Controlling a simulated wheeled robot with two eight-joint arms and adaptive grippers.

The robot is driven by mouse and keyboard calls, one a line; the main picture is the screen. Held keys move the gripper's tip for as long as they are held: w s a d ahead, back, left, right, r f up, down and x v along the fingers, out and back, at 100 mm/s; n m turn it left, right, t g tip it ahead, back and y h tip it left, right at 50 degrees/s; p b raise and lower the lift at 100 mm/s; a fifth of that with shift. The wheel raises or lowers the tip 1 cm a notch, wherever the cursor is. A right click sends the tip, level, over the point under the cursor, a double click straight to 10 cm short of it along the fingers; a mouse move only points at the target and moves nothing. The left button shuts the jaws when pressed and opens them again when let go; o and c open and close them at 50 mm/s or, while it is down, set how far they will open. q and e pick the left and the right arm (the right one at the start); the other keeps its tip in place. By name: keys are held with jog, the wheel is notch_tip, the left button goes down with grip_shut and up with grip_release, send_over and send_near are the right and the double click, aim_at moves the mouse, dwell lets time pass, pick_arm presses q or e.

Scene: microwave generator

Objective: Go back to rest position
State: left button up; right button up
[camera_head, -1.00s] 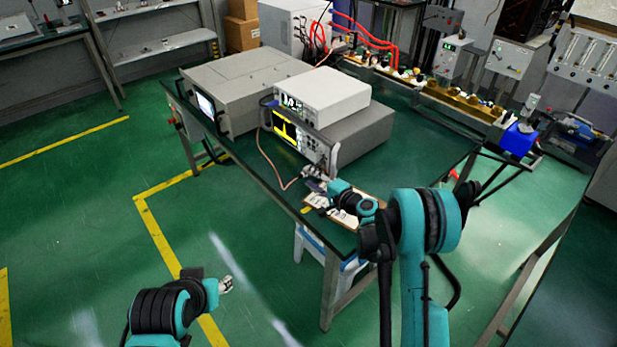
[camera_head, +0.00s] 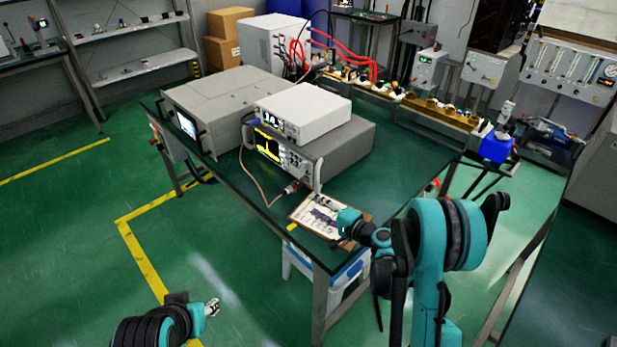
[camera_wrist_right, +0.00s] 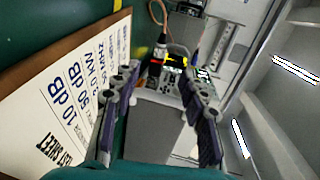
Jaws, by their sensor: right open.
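My right gripper (camera_head: 326,217) is over the clipboard test sheet (camera_head: 305,209) near the front edge of the table. In the right wrist view my right gripper (camera_wrist_right: 160,98) has its two fingers apart, with nothing between them. The sheet (camera_wrist_right: 62,112) lies to the left of the fingers in that view. My left gripper (camera_head: 212,307) is low at the lower left, over the floor and away from the table. It is too small to tell whether its fingers are apart.
The green-topped table (camera_head: 405,160) holds a grey instrument with a yellow screen (camera_head: 268,146), a white box (camera_head: 303,104) on it, and a large grey unit (camera_head: 222,98). A copper-coloured cable (camera_head: 258,187) runs to a connector at the instrument's front. Floor at left is clear.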

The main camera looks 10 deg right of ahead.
jog(key=s+a+r+n+g+h, duration=0.25)
jog(key=s+r+n+g, duration=0.35)
jog(key=s, duration=0.5)
jog(key=s+d+n+h, duration=0.2)
jog(key=s+d+h, duration=0.1)
jog(key=s, duration=0.7)
jog(key=s+d+r+n+h, duration=0.1)
jog(key=s+d+h, duration=0.3)
jog(key=s, duration=0.7)
jog(key=shift+d+r+n, duration=0.15)
jog(key=shift+r+n, duration=0.1)
jog(key=shift+n, duration=0.65)
